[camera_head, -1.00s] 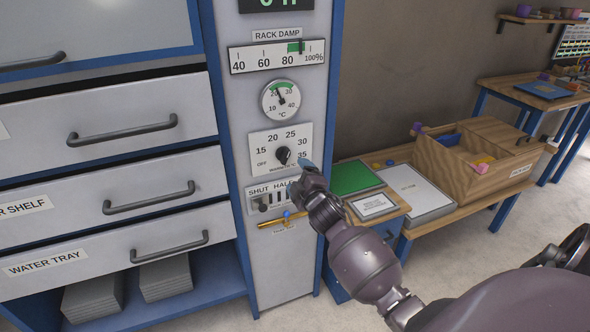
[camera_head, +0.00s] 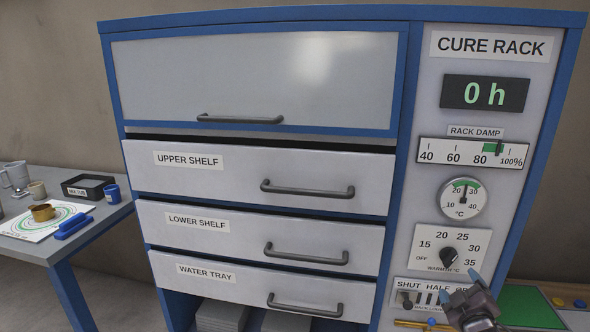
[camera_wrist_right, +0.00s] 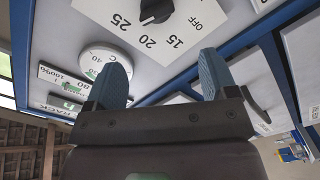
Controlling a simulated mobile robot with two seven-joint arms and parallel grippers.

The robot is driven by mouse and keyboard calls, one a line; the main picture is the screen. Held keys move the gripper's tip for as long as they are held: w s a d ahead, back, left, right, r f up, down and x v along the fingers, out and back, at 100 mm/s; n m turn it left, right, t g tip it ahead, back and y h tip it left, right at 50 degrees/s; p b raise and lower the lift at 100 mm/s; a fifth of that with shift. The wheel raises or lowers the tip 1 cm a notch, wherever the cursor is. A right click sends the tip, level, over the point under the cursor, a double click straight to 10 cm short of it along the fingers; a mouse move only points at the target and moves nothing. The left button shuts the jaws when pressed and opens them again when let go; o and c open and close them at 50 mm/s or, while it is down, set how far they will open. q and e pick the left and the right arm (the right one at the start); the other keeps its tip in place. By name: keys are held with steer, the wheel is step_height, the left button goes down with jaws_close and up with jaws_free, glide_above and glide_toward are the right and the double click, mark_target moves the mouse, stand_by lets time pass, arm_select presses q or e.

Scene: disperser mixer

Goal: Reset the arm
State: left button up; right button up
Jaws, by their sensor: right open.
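My right gripper (camera_head: 472,290) is in front of the lower part of the control panel, at the right of the head view. In the right wrist view its two blue fingers (camera_wrist_right: 163,82) stand apart with nothing between them, so it is open and empty. The warmth knob (camera_head: 448,258) is just above the gripper in the head view; it also shows in the wrist view (camera_wrist_right: 156,10). The vent slider row (camera_head: 415,298) marked SHUT and HALF is partly hidden by the gripper. My left gripper is not in view.
The cure rack (camera_head: 345,17) has a closed upper door (camera_head: 250,75) and drawers marked UPPER SHELF (camera_head: 230,172), LOWER SHELF (camera_head: 230,228) and WATER TRAY (camera_head: 235,285). A side table (camera_head: 95,235) with cups stands left. A green mat (camera_head: 527,306) lies at the lower right.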

steer(key=s+a+f+m+g+y, duration=0.1)
steer(key=s+a+f, duration=0.3)
steer(key=s, duration=0.6)
steer(key=s+a+f+m+g+y, duration=0.1)
steer(key=s+a+f+m+g, duration=0.2)
steer(key=s+f, duration=0.6)
steer(key=s+a+f+m+g+y, duration=0.1)
steer(key=s+a+f+m+g, duration=0.1)
steer(key=s+a+f, duration=0.4)
steer(key=s+m, duration=0.1)
steer(key=s, duration=0.4)
steer(key=shift+f+y, duration=0.3)
steer(key=shift+f, duration=0.05)
